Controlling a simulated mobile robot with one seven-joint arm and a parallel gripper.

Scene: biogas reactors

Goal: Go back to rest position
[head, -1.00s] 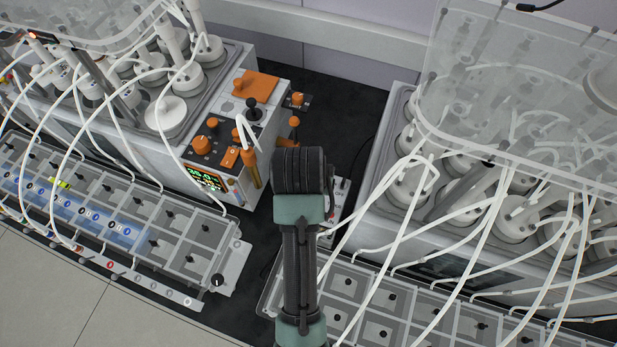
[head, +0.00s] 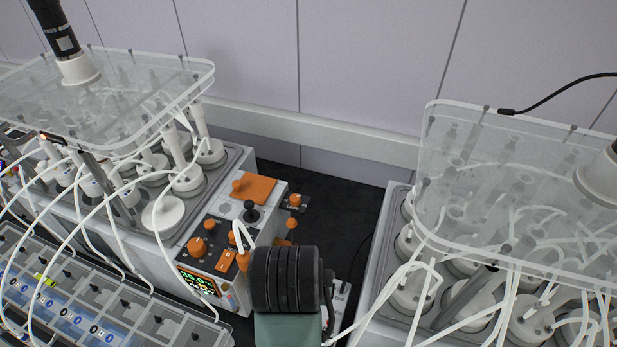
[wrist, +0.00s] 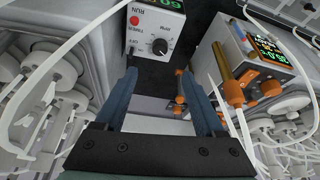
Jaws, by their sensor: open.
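My gripper (wrist: 163,106) shows in the wrist view with its two blue fingers apart and nothing between them. Beyond the fingertips is a light box with a black knob (wrist: 160,46), a red button and a green display. In the head view my arm rises from the bottom middle, between the two reactor units, and hides the gripper's fingers. The left reactor unit (head: 262,208) has a control panel with orange knobs and a lit display (head: 197,283). The right reactor unit (head: 380,230) stands to the right of my arm.
White tubes (head: 392,290) hang in loops on both units, some close to my arm. Clear lids (head: 520,190) cover the reactor bottles.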

